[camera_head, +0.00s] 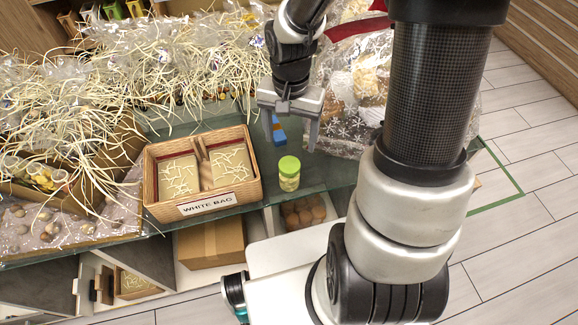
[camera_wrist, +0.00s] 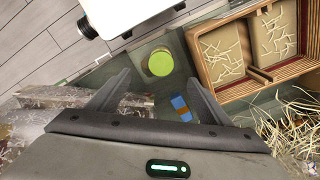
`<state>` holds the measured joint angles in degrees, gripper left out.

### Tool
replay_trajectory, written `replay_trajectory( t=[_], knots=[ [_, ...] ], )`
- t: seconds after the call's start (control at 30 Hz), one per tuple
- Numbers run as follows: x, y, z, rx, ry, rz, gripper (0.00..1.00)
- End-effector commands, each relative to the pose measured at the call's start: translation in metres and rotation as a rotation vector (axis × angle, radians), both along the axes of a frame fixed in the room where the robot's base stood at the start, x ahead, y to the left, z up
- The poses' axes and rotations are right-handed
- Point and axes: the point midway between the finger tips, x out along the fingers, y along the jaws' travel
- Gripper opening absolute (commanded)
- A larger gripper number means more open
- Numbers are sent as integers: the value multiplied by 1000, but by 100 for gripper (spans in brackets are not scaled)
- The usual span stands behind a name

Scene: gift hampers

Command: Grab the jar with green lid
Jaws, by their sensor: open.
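The jar with green lid (camera_head: 289,173) stands upright on the glass counter, just right of the wooden tray. Its green lid and pale contents show in the head view. In the wrist view the jar (camera_wrist: 160,62) is seen from above, beyond the fingertips and between their lines. My gripper (camera_head: 292,134) is open and empty, above and behind the jar in the head view. Its two fingers also show in the wrist view (camera_wrist: 157,88), apart from the jar.
A wooden two-part tray labelled "WHITE BAG" (camera_head: 207,206) stands left of the jar. A small blue object (camera_head: 278,131) lies behind the jar. Clear-wrapped hampers (camera_head: 345,90) stand at the back right. The glass counter's (camera_head: 325,176) front edge is close to the jar.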

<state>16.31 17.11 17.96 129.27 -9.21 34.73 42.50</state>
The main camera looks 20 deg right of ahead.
Motion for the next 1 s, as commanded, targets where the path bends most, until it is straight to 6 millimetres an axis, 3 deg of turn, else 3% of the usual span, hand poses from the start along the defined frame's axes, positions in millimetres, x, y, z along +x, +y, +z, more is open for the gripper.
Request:
replay_trajectory(
  t=[0.4,0.77,1.0],
  knots=[
    [-1,1,-89,1,5,2,72],
    [1,0,-121,0,2,1,72],
    [5,0,-157,0,4,1,72]
  ],
)
